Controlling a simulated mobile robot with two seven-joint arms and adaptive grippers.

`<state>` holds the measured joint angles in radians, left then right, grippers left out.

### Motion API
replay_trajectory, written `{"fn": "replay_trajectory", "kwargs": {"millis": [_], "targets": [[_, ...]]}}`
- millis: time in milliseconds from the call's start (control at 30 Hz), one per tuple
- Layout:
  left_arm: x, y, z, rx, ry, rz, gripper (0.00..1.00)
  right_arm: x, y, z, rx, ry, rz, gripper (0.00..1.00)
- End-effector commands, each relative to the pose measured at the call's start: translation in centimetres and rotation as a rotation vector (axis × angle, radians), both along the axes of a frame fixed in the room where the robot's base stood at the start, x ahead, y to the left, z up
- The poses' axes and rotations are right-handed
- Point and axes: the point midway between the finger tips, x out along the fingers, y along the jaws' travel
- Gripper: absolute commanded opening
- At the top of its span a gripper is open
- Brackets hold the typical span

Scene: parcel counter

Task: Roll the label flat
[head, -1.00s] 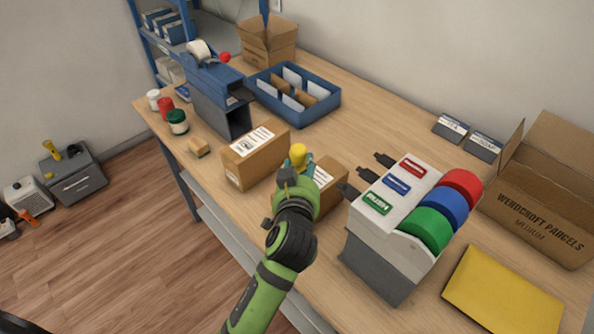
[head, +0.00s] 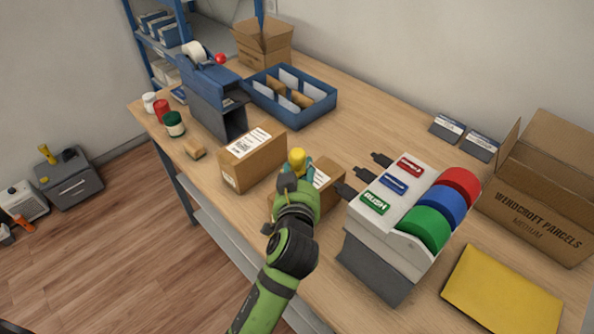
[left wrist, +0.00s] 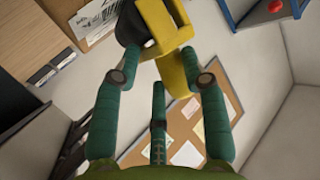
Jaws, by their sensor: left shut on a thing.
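My left gripper (head: 297,182) is over the small cardboard box (head: 330,173) near the table's front edge. A white label shows on the box's top, partly hidden by the gripper. The gripper is shut on a roller with a yellow handle (head: 297,158). In the left wrist view my gripper's green fingers (left wrist: 162,76) close on the yellow handle (left wrist: 175,65), with the roller's black part (left wrist: 130,25) at its end. A printed label (left wrist: 100,18) on cardboard lies beside that black part. I cannot tell whether the roller touches the label. My right gripper is out of view.
A larger labelled box (head: 250,158) stands just left. A label dispenser (head: 385,235) with red, blue and green rolls stands close on the right. A yellow envelope (head: 502,288) and an open carton (head: 545,205) lie further right.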

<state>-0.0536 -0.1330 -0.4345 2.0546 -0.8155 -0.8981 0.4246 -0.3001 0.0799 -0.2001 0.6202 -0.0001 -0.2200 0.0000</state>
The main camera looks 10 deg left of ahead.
Motion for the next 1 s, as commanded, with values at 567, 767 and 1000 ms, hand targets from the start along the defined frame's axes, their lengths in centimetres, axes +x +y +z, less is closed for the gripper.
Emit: {"fn": "replay_trajectory", "kwargs": {"millis": [567, 767, 1000], "targets": [[-0.9, -1.1, -0.8, -0.004, 0.02, 0.001, 0.06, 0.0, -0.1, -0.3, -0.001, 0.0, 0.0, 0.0], [-1.6, -2.0, -0.9, -0.004, 0.021, 0.001, 0.06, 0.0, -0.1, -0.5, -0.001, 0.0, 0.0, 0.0], [-1.7, -2.4, -0.7, -0.008, 0.02, -0.002, 0.0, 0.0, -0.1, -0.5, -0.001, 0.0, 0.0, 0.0]]}}
